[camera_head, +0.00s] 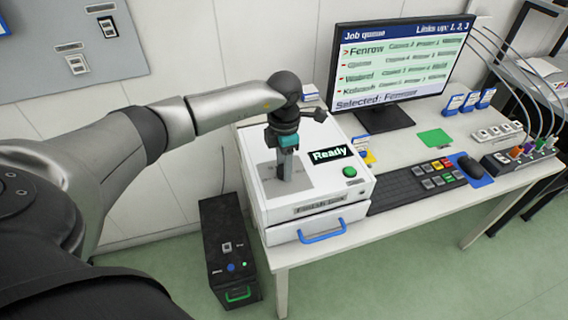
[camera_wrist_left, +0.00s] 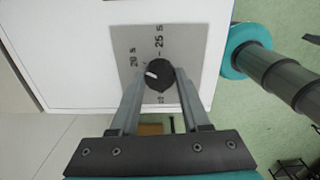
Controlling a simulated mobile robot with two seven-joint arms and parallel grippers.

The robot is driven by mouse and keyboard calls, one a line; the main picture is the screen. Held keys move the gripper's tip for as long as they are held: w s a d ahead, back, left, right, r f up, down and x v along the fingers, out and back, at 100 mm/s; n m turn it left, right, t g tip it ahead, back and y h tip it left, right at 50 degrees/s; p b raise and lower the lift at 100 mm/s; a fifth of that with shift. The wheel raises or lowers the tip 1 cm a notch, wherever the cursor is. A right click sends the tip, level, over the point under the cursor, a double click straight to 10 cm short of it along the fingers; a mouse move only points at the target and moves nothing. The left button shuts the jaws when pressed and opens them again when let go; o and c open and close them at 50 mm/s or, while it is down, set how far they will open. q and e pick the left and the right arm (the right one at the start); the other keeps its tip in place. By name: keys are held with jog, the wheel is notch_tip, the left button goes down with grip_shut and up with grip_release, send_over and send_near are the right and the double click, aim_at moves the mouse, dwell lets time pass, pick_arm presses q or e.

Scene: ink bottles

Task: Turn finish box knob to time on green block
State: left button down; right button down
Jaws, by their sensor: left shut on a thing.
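The finish box (camera_head: 318,197) is a white box on the desk with a "Ready" display (camera_head: 329,154) and a round green button (camera_head: 350,171). My left gripper (camera_head: 284,174) points down over its grey dial plate (camera_head: 309,181). In the left wrist view the black knob (camera_wrist_left: 160,73) sits between the two fingers, and the gripper is shut on it. Its white pointer mark points left. The plate reads "20 s" and "25 s"; other lettering is partly hidden. A flat green piece (camera_head: 434,138), perhaps the green block, lies right of the monitor base; no time is readable on it. My right gripper is not in view.
A monitor (camera_head: 395,65) shows a job queue with Fenrow selected. A keyboard (camera_head: 412,186), mouse (camera_head: 469,166) and cable-fed blocks (camera_head: 525,150) fill the right side. A blue drawer handle (camera_head: 322,232) is on the box's front. A black unit (camera_head: 229,250) stands on the floor.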

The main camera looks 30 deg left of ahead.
pick_arm(q)
jog(key=shift+c, duration=1.9)
grip_release()
jog(key=shift+r, duration=0.15)
notch_tip(320, 180, up, 15)
